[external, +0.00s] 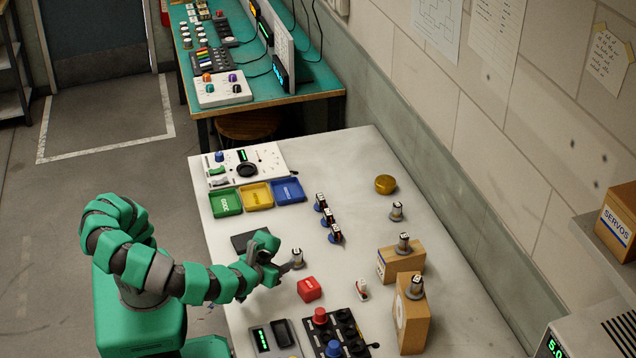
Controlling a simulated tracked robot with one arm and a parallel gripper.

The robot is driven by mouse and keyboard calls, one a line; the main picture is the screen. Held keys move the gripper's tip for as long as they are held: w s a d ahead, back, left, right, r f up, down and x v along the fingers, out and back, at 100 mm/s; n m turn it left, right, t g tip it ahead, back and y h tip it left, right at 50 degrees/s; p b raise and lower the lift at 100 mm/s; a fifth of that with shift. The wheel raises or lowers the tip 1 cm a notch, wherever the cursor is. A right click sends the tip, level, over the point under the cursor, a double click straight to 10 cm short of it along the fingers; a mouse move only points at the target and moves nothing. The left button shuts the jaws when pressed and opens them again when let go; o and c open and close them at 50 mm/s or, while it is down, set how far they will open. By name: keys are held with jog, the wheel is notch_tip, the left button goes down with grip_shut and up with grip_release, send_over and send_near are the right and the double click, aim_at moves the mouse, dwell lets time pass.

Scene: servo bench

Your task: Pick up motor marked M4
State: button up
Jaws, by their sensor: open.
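My gripper (286,267) is open over the left part of the white bench. A small grey motor with a white marked top (297,258) stands upright just right of the fingers; I cannot tell whether they touch it. Similar motors stand on the bench at the back right (397,211), on a cardboard box (404,243), and on a nearer cardboard box (416,288). Three dark motors with blue and red parts (328,218) stand in a row behind my gripper. The marks are too small to read, so I cannot tell which motor is M4.
A red cube (310,289) and a small white-and-red piece (362,289) lie right of my gripper. A black socket tray (352,335) is in front. Green (225,202), yellow (257,196) and blue (289,191) trays and a brass disc (385,184) are farther back.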

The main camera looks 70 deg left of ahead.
aim_at(294, 255)
jog(key=x, duration=0.2)
jog(key=b+x, duration=0.1)
jog(key=x, duration=0.2)
jog(key=shift+f, duration=0.3)
jog(key=shift+w+a+f, duration=0.2)
jog(key=shift+w+a, duration=0.1)
jog(key=shift+w, duration=0.3)
grip_shut()
